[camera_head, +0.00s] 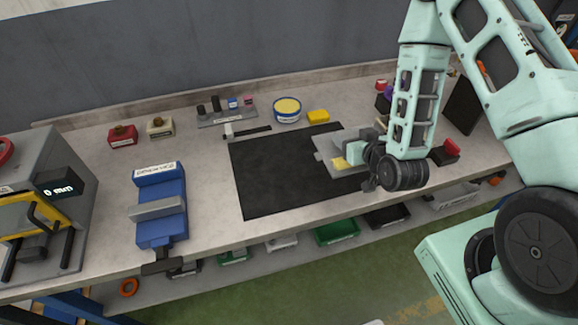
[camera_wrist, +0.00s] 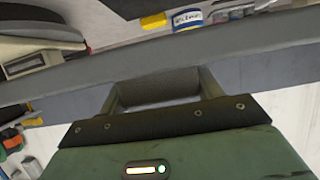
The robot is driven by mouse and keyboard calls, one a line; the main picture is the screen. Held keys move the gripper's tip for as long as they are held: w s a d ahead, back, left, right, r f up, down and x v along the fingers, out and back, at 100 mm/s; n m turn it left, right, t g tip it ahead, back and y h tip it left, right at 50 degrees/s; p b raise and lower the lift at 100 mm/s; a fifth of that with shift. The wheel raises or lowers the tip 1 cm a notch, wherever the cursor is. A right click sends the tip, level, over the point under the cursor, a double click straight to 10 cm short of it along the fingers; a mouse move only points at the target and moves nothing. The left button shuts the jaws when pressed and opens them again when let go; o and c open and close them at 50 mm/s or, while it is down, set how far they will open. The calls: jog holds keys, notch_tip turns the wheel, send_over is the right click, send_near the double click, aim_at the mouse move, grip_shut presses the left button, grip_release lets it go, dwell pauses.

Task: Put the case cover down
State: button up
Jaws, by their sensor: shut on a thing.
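The case cover (camera_head: 323,146) is a flat light grey plate with a notched edge, over the right part of the black mat (camera_head: 270,182). My gripper (camera_head: 357,155) is shut on it from the right; the gripper hides much of the plate. In the wrist view my gripper (camera_wrist: 156,88) shows with a grey band (camera_wrist: 60,73) running across the picture beyond it, which seems to be the cover. I cannot tell whether the cover touches the mat or hangs just above it.
A blue vise (camera_head: 160,210) stands left of the mat. Behind the mat are a hammer (camera_head: 246,131), a round blue-rimmed tin (camera_head: 287,108) and a yellow block (camera_head: 318,116). A red-topped block (camera_head: 447,151) lies right of my gripper. The mat's left part is clear.

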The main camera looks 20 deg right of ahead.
jog(key=shift+a+f+b, duration=0.15)
jog(key=shift+f+b, duration=0.55)
jog(key=shift+f, duration=0.2)
jog(key=shift+w+a+f+b, duration=0.2)
jog(key=shift+w+f+b, duration=0.45)
jog(key=shift+b, duration=0.15)
jog(key=w+a+r+b, duration=0.2)
jog(key=w+a+r, duration=0.2)
jog(key=w+a, duration=0.55)
jog(key=f+p, duration=0.1)
jog(key=f, duration=0.2)
jog(key=d+f+p, duration=0.1)
jog(key=f, duration=0.2)
jog(key=w+f+p, duration=0.1)
jog(key=f, duration=0.1)
jog(key=shift+w+d+f, duration=0.1)
jog(key=shift+d+f, duration=0.1)
jog(key=shift+f, duration=0.2)
jog(key=shift+f+b, duration=0.5)
jog(key=shift+b, duration=0.05)
jog(key=shift+f, duration=0.15)
